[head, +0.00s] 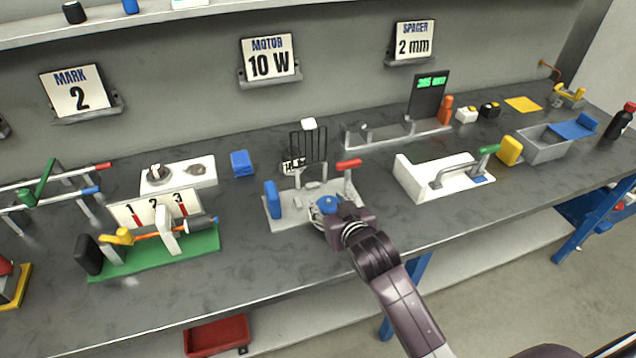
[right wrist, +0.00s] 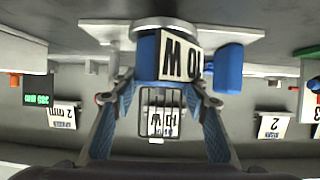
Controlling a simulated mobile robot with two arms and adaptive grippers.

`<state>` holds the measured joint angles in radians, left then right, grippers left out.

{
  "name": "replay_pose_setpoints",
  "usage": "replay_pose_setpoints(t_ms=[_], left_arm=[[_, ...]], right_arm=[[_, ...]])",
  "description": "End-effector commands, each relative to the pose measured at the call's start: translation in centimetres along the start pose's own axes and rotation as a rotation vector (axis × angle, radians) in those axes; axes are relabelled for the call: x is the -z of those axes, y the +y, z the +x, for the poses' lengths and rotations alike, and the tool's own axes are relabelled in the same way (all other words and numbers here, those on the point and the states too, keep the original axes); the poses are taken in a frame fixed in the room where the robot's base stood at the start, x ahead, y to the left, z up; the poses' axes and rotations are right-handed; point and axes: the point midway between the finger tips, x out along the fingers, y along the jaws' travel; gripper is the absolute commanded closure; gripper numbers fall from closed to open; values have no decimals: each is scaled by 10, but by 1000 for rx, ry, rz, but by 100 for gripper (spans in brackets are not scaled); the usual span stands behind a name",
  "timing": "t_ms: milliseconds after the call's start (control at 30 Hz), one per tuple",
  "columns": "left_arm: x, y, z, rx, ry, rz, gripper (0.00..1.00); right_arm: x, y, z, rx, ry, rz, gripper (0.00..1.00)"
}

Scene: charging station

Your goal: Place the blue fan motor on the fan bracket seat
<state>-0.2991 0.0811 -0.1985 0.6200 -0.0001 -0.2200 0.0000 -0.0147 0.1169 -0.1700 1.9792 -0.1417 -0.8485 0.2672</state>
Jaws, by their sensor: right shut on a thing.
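The blue fan motor (right wrist: 147,57) has a white label with black print and is between my right gripper's fingers (right wrist: 163,92) in the right wrist view. In the head view, a small blue part of the motor (head: 327,204) shows at the tip of my right gripper (head: 329,213). The gripper is shut on it, over the light grey fixture plate (head: 285,221). A round grey piece (right wrist: 118,27), likely the bracket seat, lies right against the motor's end in the right wrist view. Whether they touch, I cannot tell. My left gripper is not in view.
On the fixture stand a blue block (head: 271,199), also in the right wrist view (right wrist: 229,68), and a red-handled lever (head: 348,164). A black wire guard (head: 308,146) stands behind. A white clamp fixture (head: 410,180) is to the right, a green-based stand (head: 200,246) to the left.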

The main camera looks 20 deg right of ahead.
Motion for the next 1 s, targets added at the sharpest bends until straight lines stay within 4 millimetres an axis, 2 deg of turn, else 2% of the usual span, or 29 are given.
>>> replay_pose_setpoints(t_ms=[33,200,433,633,667,700,833,867,967,1000], left_arm=[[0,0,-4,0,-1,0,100],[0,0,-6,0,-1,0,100],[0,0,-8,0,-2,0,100],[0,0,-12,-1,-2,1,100],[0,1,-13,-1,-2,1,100],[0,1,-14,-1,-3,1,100],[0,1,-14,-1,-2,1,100],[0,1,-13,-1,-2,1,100],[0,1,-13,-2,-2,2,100],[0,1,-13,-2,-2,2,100]], right_arm=[[11,0,12,0,5,-1,90],[21,0,38,0,3,0,90],[28,0,53,0,4,1,90],[42,0,79,0,4,2,90],[34,0,80,0,-3,1,90],[29,0,82,0,-2,1,95],[22,0,84,0,-5,1,94],[21,0,84,0,-6,1,100],[18,-1,85,0,-11,1,100],[16,-1,85,0,-16,1,57]])
